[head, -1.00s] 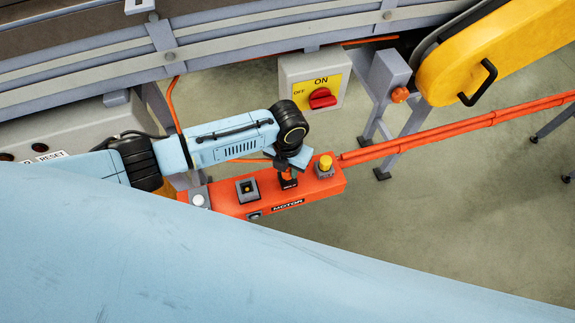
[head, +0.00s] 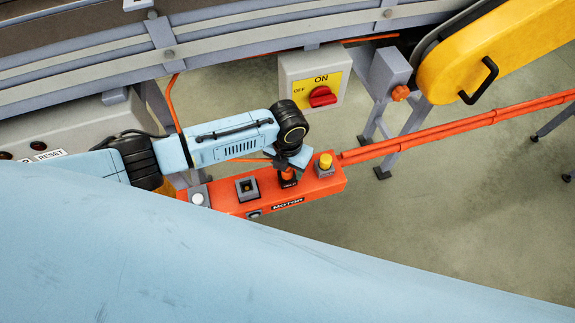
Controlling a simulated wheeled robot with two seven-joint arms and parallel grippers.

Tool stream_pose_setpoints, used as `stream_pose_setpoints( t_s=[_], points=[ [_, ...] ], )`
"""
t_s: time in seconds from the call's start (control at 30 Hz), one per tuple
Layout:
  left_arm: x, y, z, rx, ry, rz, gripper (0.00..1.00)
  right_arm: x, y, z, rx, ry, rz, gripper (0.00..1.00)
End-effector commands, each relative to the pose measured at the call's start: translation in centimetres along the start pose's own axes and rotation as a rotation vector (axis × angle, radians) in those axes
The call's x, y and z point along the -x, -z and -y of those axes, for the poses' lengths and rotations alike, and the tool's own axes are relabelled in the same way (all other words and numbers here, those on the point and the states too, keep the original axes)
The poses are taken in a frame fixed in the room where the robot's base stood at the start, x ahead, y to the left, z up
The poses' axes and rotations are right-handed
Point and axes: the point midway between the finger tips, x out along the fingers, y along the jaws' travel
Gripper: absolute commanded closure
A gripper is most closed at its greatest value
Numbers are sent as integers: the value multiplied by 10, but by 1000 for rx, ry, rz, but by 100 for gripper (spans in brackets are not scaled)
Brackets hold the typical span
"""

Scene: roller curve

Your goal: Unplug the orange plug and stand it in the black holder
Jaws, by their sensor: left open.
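The orange plug (head: 288,173) shows as a small upright orange piece just below my left gripper (head: 287,165). It stands at the black holder (head: 289,184), a small black block with white lettering on the orange box. My left gripper is open, pointing down at the plug; its fingers are small and partly hidden by the wrist. I cannot tell how deep the plug sits in the holder. A square dark socket (head: 247,188) with a yellowish centre shows no plug in it. My right gripper is not in view.
The orange box marked MOTOR (head: 225,203) also carries a yellow button (head: 325,162) and a white knob (head: 198,199). Behind stand a switch box (head: 300,70) with a red knob, the conveyor rail (head: 260,40) and a yellow guard (head: 490,50). Orange conduit (head: 450,125) runs right.

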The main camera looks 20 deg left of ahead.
Motion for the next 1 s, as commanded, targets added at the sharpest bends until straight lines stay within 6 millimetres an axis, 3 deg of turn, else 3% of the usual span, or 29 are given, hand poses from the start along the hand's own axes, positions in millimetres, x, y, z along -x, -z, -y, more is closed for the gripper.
stream_pose_setpoints(
  t_s=[0.17,0.6,0.8,1.0],
  points=[
    [23,-1,0,0,1,4,46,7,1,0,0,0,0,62],
    [115,-1,0,-1,0,3,46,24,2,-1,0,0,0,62],
    [131,0,0,0,-1,0,46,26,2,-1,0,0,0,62],
    [133,0,0,1,0,0,46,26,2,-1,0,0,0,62]
  ],
)
